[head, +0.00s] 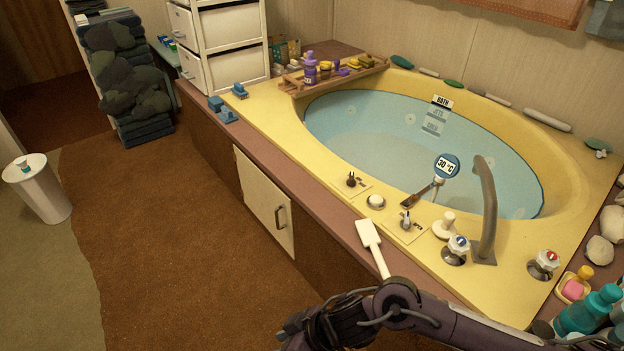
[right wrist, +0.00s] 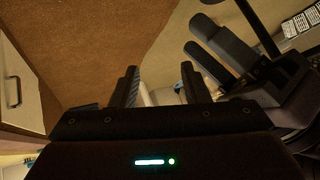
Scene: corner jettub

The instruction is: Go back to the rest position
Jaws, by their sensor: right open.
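My right arm comes in from the bottom right of the head view, over the brown floor in front of the tub. Its dark gripper (head: 300,335) is low at the bottom edge, partly cut off. In the right wrist view the two fingers of my right gripper (right wrist: 160,85) stand apart with nothing held between them. A pale shape shows behind the fingers, too hidden to name. My left gripper is not seen in the head view. Dark parts of my own body fill the right side of the wrist view.
The yellow tub (head: 290,130) with water lies beyond my arm. A white brush-like tool (head: 368,236) lies on its front ledge close to my arm. Bottles (head: 590,312) crowd the right corner. A white cabinet door (head: 262,205) is below the ledge. Carpet (head: 165,230) at left is clear.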

